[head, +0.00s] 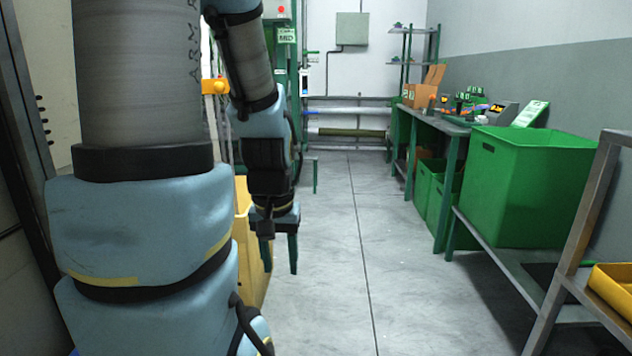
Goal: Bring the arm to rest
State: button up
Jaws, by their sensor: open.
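My arm, blue-grey with black joints, fills the left of the head view and is bent, its forearm hanging down. My gripper (280,254) is at its lower end, pointing down over the left side of the aisle. Its two fingers are apart, with nothing seen between them. Part of a yellow bin (244,225) shows just left of and behind the gripper. I cannot tell how much space lies between them. My upper arm hides much of the left side.
A large green bin (530,180) stands on a low metal rack at the right. Behind it, a workbench (436,122) carries boxes and small devices. A yellow tray (612,290) is at the lower right. The grey floor (345,260) in the middle is clear.

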notch_tip(320, 180, up, 20)
jog(key=p, duration=1.7)
jog(key=shift+p, duration=0.3)
